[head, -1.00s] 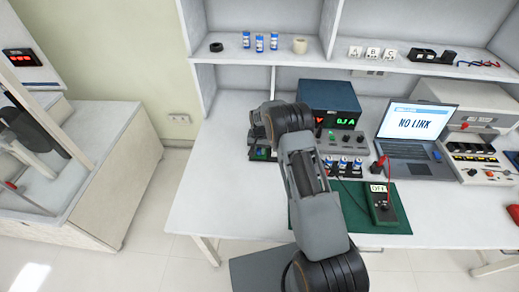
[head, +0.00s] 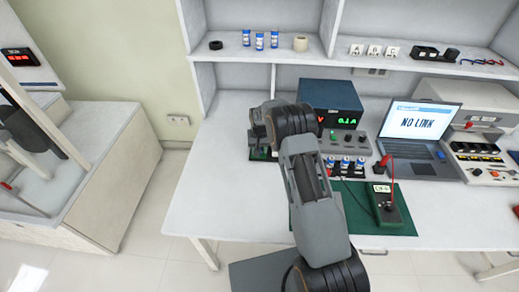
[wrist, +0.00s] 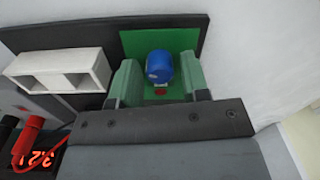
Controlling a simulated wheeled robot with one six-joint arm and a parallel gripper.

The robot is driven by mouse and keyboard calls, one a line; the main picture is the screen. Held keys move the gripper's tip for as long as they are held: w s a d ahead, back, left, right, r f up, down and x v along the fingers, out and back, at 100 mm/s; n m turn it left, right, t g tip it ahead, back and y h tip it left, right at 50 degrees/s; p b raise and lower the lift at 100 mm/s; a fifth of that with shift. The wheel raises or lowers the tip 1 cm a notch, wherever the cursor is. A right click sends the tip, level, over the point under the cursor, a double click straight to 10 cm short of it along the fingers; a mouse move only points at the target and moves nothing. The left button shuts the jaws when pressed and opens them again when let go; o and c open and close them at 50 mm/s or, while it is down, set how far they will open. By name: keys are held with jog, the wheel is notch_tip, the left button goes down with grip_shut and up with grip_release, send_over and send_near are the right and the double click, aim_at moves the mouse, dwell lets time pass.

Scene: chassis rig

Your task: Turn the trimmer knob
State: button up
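The trimmer knob (wrist: 159,66) is a round blue knob on a green board (wrist: 130,45) in the wrist view, with a small red part just below it. My gripper (wrist: 162,72) has its two green fingers on either side of the knob. A narrow gap shows at the right finger, and the left finger is very close to the knob or touching it. In the head view my arm hides the knob and most of the gripper. A handheld meter (head: 385,203) with a small lit display lies on a green mat (head: 352,218).
A white two-compartment block (wrist: 58,72) stands left of the board. A blue power supply (head: 330,97) with lit digits, a laptop (head: 419,122) reading "NO LINK" and other instruments (head: 478,160) stand to the right. The bench (head: 215,195) is clear at front left.

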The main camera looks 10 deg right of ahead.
jog(key=shift+o, duration=0.9)
notch_tip(320, 180, up, 14)
jog(key=b, duration=0.1)
jog(key=shift+f, duration=0.1)
jog(key=s+r+t, duration=0.1)
jog(key=s+r, duration=0.2)
jog(key=s, duration=0.7)
jog(key=s+r+n+t, duration=0.1)
jog(key=s+r, duration=0.3)
jog(key=s, duration=0.7)
jog(key=s+r+n+t, duration=0.1)
jog(key=s+r, duration=0.2)
jog(key=s, duration=0.7)
jog(key=shift+s+r+t, duration=0.2)
jog(key=shift+r+t, duration=0.1)
jog(key=shift+t, duration=0.1)
